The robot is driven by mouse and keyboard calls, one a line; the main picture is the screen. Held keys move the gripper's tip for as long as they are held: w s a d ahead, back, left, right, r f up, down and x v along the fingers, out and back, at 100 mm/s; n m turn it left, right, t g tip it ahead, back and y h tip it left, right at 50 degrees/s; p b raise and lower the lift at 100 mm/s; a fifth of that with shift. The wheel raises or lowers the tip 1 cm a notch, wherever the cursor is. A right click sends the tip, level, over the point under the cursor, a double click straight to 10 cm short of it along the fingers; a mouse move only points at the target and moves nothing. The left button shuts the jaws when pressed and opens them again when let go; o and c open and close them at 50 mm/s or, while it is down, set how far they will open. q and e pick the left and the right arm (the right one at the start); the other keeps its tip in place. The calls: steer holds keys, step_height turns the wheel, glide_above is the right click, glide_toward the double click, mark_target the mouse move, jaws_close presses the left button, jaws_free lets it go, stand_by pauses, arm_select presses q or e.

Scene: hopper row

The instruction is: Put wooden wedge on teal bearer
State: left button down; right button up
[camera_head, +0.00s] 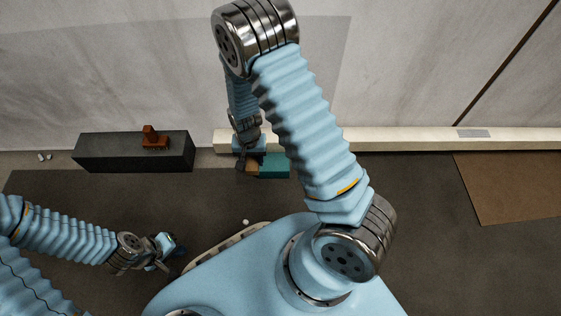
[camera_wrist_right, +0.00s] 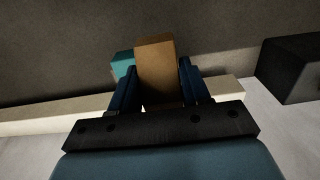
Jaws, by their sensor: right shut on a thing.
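The brown wooden wedge (camera_wrist_right: 155,62) is between the two dark blue fingers of my right gripper (camera_wrist_right: 157,78), which is shut on it. In the head view my right gripper (camera_head: 247,162) is at the left end of the teal bearer (camera_head: 274,167), and only a little of the wedge (camera_head: 253,163) shows. In the wrist view the teal bearer (camera_wrist_right: 123,65) shows behind and left of the wedge, partly hidden by it and a finger. I cannot tell whether wedge and bearer touch. My left gripper (camera_head: 166,262) is low at the left, apart from both; its fingers are too small to read.
A long pale beam (camera_head: 400,139) runs along the wall beside the bearer. A dark block (camera_head: 110,153) with a rust-brown fitting (camera_head: 154,140) on it stands to the left. A brown mat (camera_head: 510,185) lies at the right. The dark floor between is mostly clear.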

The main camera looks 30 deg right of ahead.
steer(key=d+f, duration=0.2)
steer(key=w+d+f+b, duration=0.1)
steer(key=d+f, duration=0.1)
steer(key=d, duration=0.1)
steer(key=w+d+f+b, duration=0.1)
steer(key=d+f, duration=0.1)
steer(key=shift+d+f, duration=0.3)
steer(key=shift+d, duration=0.05)
steer(key=shift+d+f, duration=0.35)
steer(key=shift+f, duration=0.1)
steer(key=f, duration=0.1)
steer(key=f+b, duration=0.1)
steer(key=f, duration=0.1)
steer(key=shift+d+f+b, duration=0.2)
steer(key=shift+f+b, duration=0.05)
steer(key=shift+b, duration=0.05)
steer(key=shift+r, duration=0.1)
steer(key=shift+f, duration=0.2)
steer(key=o, duration=1.1)
steer(key=shift+c, duration=0.2)
steer(key=shift+r, duration=0.15)
